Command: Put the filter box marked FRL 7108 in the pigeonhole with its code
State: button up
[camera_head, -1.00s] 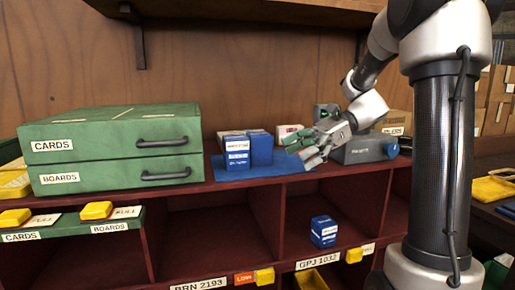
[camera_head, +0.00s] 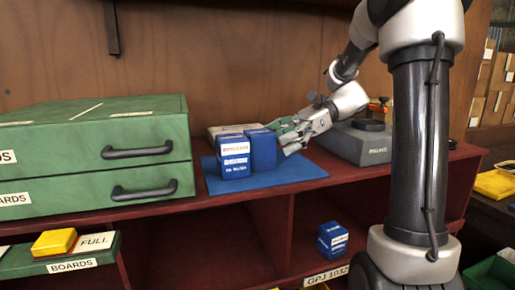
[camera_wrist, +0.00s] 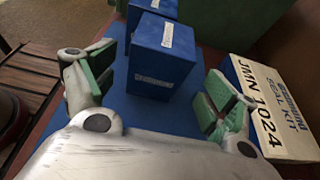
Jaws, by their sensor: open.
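Two blue filter boxes stand side by side on a blue mat (camera_head: 300,171) on top of the shelf unit. The left box (camera_head: 234,172) has white labels, too small to read surely. The right box (camera_head: 263,150) is beside it, nearer my gripper. My gripper (camera_head: 287,138) is open just right of this box. In the wrist view the nearer blue box (camera_wrist: 160,70) lies ahead between my gripper's spread fingers (camera_wrist: 155,97), and the other blue box (camera_wrist: 150,12) is beyond it. I cannot read FRL 7108 on any box or pigeonhole.
A seal kit box marked JMN 1024 (camera_wrist: 268,105) sits close to my right finger in the wrist view. A green drawer cabinet (camera_head: 95,150) stands left, a grey device (camera_head: 355,142) right. Another blue box (camera_head: 332,238) sits in the pigeonhole above the GPJ 1032 label (camera_head: 326,276).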

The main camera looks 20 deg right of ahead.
aim_at(260, 150)
jog(key=x, duration=0.6)
jog(key=shift+s+f, duration=0.1)
jog(key=shift+f, duration=0.3)
jog(key=c, duration=1.2)
jog(key=shift+c, duration=0.9)
jog(key=shift+r, duration=0.1)
